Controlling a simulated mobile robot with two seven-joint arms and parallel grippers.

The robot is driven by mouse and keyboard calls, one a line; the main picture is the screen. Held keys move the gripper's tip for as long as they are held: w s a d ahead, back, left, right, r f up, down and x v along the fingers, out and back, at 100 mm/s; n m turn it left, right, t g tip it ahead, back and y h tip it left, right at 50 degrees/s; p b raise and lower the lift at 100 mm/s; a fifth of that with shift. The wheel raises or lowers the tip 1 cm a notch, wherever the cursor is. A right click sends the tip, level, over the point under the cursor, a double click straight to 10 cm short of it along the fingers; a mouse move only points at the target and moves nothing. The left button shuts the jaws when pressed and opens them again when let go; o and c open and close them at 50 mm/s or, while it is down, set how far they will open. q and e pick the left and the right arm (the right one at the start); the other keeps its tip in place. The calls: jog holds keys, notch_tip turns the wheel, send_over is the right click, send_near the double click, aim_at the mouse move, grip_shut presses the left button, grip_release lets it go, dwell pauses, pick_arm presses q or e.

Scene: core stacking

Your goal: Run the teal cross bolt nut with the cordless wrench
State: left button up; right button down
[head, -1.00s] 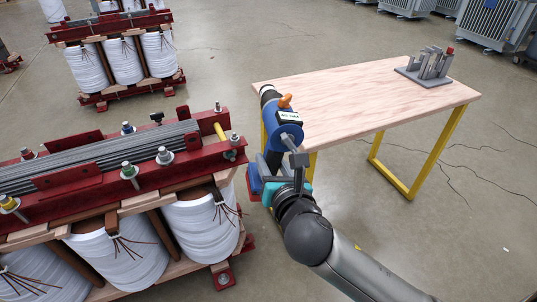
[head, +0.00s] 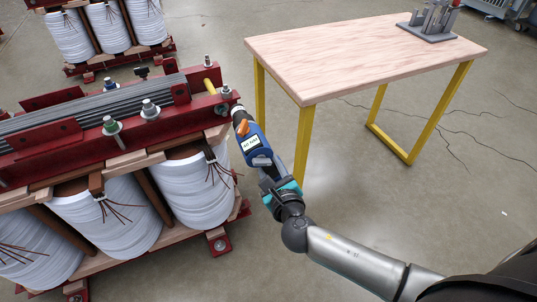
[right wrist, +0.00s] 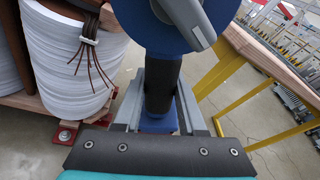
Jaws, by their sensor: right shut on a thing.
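The cordless wrench (head: 254,143), blue with an orange part and a small label, is in my right gripper (head: 272,183). In the right wrist view the fingers are shut around its black handle (right wrist: 162,85). The wrench tilts up and left, its dark nose beside the right end of the near red clamp beam (head: 160,139). A small grey-blue nut (head: 221,109) shows on that beam end, just left of the nose; whether it is teal, or touched, I cannot tell. A green-collared nut (head: 111,125) stands farther left. My left gripper is out of view.
White-wound coils (head: 194,187) with loose brown leads stand below the beam, close to the wrench. A wooden table (head: 350,50) with yellow legs is at the right, with a grey holder (head: 428,24) on it. Open floor lies between table and coils.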

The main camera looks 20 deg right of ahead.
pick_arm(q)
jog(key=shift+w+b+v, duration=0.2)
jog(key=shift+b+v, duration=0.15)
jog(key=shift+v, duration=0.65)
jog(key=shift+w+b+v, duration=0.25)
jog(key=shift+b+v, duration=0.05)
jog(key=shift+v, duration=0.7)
pick_arm(e)
jog(key=shift+s+f+n+y, duration=0.15)
jog(key=shift+f+n, duration=0.35)
jog(key=shift+f, duration=0.75)
jog(key=shift+f+n+y, duration=0.25)
jog(key=shift+f+n, duration=0.25)
jog(key=shift+f, duration=0.75)
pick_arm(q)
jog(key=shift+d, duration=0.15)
pick_arm(e)
jog(key=shift+w, duration=0.35)
jog(key=shift+r+x, duration=0.2)
jog(key=shift+x, duration=0.65)
jog(key=shift+r+x, duration=0.2)
jog(key=shift+x, duration=0.65)
jog(key=shift+w+a, duration=0.2)
jog(key=shift+w, duration=0.65)
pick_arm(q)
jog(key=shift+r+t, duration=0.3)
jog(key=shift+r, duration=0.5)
